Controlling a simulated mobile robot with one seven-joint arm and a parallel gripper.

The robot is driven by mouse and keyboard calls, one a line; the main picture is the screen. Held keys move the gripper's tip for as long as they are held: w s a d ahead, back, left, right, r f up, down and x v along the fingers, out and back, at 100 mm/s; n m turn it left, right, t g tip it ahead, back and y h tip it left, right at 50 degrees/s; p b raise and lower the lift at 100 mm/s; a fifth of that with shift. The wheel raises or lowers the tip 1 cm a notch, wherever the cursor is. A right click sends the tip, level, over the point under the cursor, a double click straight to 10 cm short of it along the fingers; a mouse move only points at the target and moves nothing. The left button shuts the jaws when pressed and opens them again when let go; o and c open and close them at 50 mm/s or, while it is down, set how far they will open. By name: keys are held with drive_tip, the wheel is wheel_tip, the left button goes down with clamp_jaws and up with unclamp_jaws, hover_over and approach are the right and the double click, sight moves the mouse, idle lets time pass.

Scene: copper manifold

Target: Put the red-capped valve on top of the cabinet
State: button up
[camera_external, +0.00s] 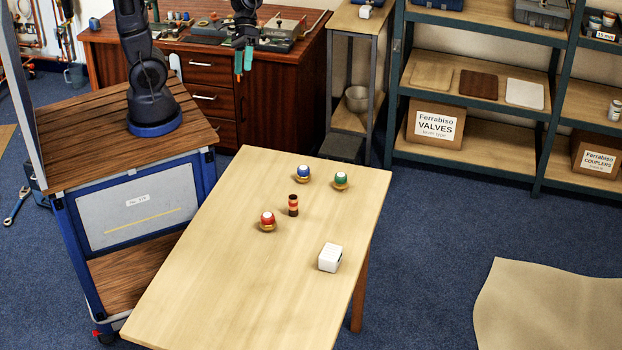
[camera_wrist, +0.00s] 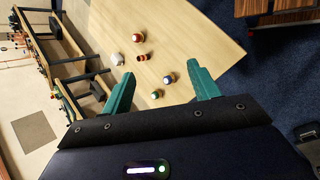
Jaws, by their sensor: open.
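In the wrist view the red-capped valve (camera_wrist: 138,37) is at the far side of the group. The dark red-brown wooden cabinet (camera_external: 283,90) with drawers stands at the back. My gripper (camera_external: 243,67) has green fingers and hangs in front of the cabinet in the external view, well apart from the valve. In the wrist view my gripper (camera_wrist: 163,76) has its fingers wide apart with nothing held between them.
A blue-capped valve (camera_external: 303,173), a green-capped valve (camera_external: 340,180) and a white block (camera_external: 330,257) also stand on the table (camera_external: 200,290). Tools and trays (camera_external: 285,28) occupy part of the cabinet top. A shelf rack (camera_external: 470,100) stands at the back right. The table's front is clear.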

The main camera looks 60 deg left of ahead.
sight(269, 218)
drive_tip(key=s+d+f+n+g+h, duration=0.1)
drive_tip(key=s+d+f+n+h, duration=0.2)
drive_tip(key=d+f+n+h, duration=0.7)
drive_tip(key=s+d+f+n+g, duration=0.1)
drive_tip(key=s+d+f+g, duration=0.3)
drive_tip(key=d, duration=1.2)
drive_tip(key=d+f+n+t, duration=0.1)
drive_tip(key=f+t, duration=0.1)
drive_tip(key=f, duration=0.3)
drive_tip(key=d+f+n+t, duration=0.1)
drive_tip(key=f+n, duration=0.1)
drive_tip(key=f, duration=0.3)
drive_tip(key=s+d+f+n+t+h, duration=0.1)
drive_tip(key=d+f+t, duration=0.1)
drive_tip(key=f, duration=0.4)
drive_tip(key=shift+s+n+t, duration=0.1)
drive_tip(key=shift+n+t, duration=0.2)
drive_tip(key=shift+n, duration=0.1)
drive_tip(key=shift+s+d+r, duration=0.1)
drive_tip(key=shift+s+d, duration=0.1)
drive_tip(key=shift+d, duration=0.75)
drive_tip(key=shift+s+d, duration=0.15)
drive_tip(key=shift+d, duration=0.75)
drive_tip(key=shift+s+d, duration=0.2)
drive_tip(key=shift+d, duration=0.7)
drive_tip(key=shift+s+d, duration=0.15)
drive_tip(key=shift+d, duration=0.75)
drive_tip(key=c, duration=1.2)
drive_tip(key=shift+r, duration=0.1)
